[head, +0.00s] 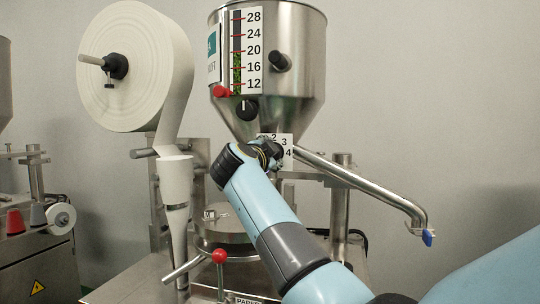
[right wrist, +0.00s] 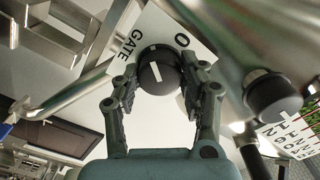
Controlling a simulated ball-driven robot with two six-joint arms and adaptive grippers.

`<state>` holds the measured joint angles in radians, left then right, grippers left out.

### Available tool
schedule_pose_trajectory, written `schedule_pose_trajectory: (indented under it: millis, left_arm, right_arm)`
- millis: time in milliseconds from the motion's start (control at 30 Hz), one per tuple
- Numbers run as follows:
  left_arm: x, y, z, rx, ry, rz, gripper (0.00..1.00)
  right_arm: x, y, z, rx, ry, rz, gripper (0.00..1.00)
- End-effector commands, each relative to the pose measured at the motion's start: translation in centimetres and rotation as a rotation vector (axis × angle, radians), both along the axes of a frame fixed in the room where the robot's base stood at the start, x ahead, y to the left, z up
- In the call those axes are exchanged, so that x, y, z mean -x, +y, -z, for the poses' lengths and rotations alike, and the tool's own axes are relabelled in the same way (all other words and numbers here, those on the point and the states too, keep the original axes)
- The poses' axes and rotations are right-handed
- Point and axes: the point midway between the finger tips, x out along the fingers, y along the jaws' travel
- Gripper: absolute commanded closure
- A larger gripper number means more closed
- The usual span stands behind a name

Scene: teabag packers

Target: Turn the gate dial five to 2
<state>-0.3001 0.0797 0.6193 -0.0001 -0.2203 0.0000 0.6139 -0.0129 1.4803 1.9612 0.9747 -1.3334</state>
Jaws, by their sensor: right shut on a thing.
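The gate dial (right wrist: 158,72) is a round black knob with a white mark, in front of a white plate (right wrist: 122,45) lettered GATE, with a 0 visible. In the right wrist view my right gripper (right wrist: 160,78) has a finger on each side of the dial and is shut on it. In the head view my right gripper (head: 268,152) is at the plate (head: 287,148) below the steel hopper; 2, 3 and 4 show at its right. The gripper hides the dial there. I cannot tell which number the mark points to. My left gripper is not in view.
Another black knob (head: 247,107) with a white mark is on the hopper (head: 297,70), just above the gripper. A level scale (head: 246,50) is higher up. A steel tube (head: 365,183) slopes down right. A paper roll (head: 135,65) hangs left. A red-knobbed lever (head: 219,256) stands below.

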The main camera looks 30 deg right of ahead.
Motion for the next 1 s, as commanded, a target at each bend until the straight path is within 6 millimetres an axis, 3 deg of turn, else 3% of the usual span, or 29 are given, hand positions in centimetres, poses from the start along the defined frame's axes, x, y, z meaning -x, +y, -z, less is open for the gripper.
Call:
schedule_pose_trajectory:
  millis: [1000]
  left_arm:
    - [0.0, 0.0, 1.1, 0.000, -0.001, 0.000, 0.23]
  right_arm:
    - [0.0, 0.0, 0.1, -0.554, -0.647, 0.000, 0.90]
